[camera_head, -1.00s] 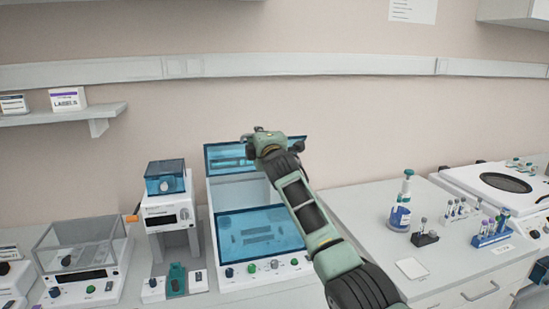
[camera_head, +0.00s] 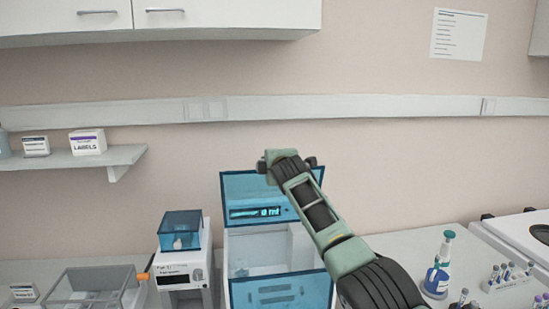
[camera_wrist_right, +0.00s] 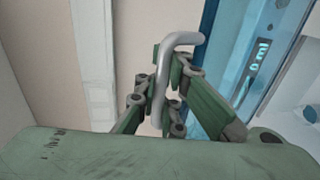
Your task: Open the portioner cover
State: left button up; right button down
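The portioner is a white box (camera_head: 250,250) with a see-through blue cover (camera_head: 238,190) standing raised at its back. A lit "0 ml" display shows through the cover. A second blue panel (camera_head: 280,291) is on the front part. My right gripper (camera_head: 280,161) is at the cover's top edge. In the right wrist view a bent grey handle (camera_wrist_right: 163,75) runs between the fingers of the right gripper (camera_wrist_right: 166,88), which look closed around it. The cover (camera_wrist_right: 240,60) is right beside them. My left gripper is in neither view.
A small white device with a blue top (camera_head: 181,231) stands left of the portioner, beside a clear-walled box (camera_head: 92,288). A blue-labelled bottle (camera_head: 438,272) and tube racks (camera_head: 508,279) are at the right. A wall rail (camera_head: 380,107) runs behind.

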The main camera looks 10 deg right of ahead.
jog(key=c, duration=2.4)
grip_release()
jog(key=shift+r, duration=0.45)
jog(key=shift+c, duration=0.2)
